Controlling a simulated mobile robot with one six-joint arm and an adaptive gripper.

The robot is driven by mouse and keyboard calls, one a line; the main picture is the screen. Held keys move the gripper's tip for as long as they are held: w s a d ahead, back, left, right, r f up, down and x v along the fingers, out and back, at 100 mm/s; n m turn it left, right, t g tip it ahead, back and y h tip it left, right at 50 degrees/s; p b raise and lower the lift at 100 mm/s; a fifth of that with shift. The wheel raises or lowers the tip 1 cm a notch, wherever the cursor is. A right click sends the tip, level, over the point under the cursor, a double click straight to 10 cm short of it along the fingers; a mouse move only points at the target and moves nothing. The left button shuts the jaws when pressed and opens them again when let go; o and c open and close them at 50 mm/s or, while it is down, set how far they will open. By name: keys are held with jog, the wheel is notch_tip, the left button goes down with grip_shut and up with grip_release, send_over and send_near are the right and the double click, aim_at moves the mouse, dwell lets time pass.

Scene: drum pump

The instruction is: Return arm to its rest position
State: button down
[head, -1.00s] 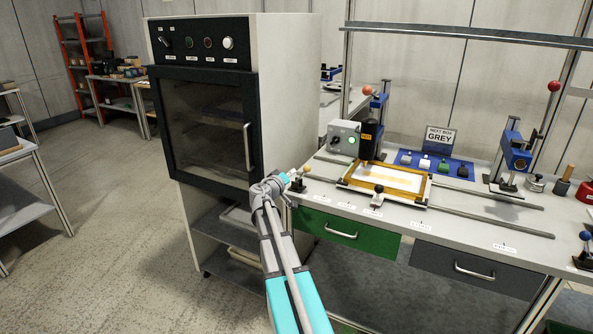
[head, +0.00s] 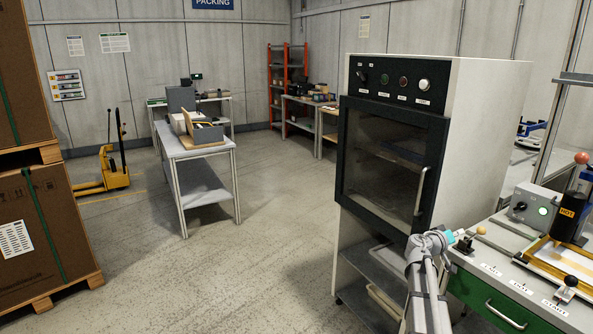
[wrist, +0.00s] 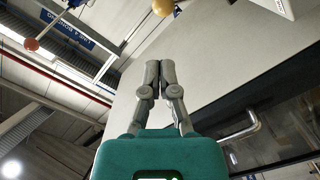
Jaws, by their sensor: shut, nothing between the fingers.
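My gripper (head: 465,243) is at the end of my raised arm, in front of the right side of the oven-like cabinet and near the left end of the workbench in the head view. In the wrist view my gripper (wrist: 160,72) points up, its two grey fingers together and nothing between them. The cabinet (head: 490,110) is tall and pale, with a dark glass door that is shut. Its door handle (wrist: 242,130) shows at the right of the wrist view. I cannot tell the exact gap between my gripper and the bench or cabinet.
The workbench (head: 500,283) with a green drawer (head: 490,306) and a wooden frame (head: 553,262) is at lower right. A grey table (head: 197,152) stands mid-left. Cartons on a pallet (head: 35,225) and a yellow pallet truck (head: 112,170) are at left. The floor between is clear.

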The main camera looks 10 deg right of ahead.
jog(key=s+a+f+n+g+y+p, duration=0.1)
jog(key=s+a+y, duration=0.4)
jog(key=a, duration=1)
jog(key=s+a+f+n+g+y+p, duration=0.2)
jog(key=s+a+y+p, duration=0.4)
jog(key=a, duration=0.9)
jog(key=s+a+f+n+g+y+p, duration=0.1)
jog(key=s+a+f+g+y+p, duration=0.2)
jog(key=s+a, duration=0.4)
jog(key=a+y+p, duration=0.1)
jog(key=a+y, duration=0.1)
jog(key=a, duration=0.5)
jog(key=shift+s+a+f+n+y, duration=0.25)
jog(key=shift+a+n+y, duration=0.05)
jog(key=shift+a+n, duration=0.1)
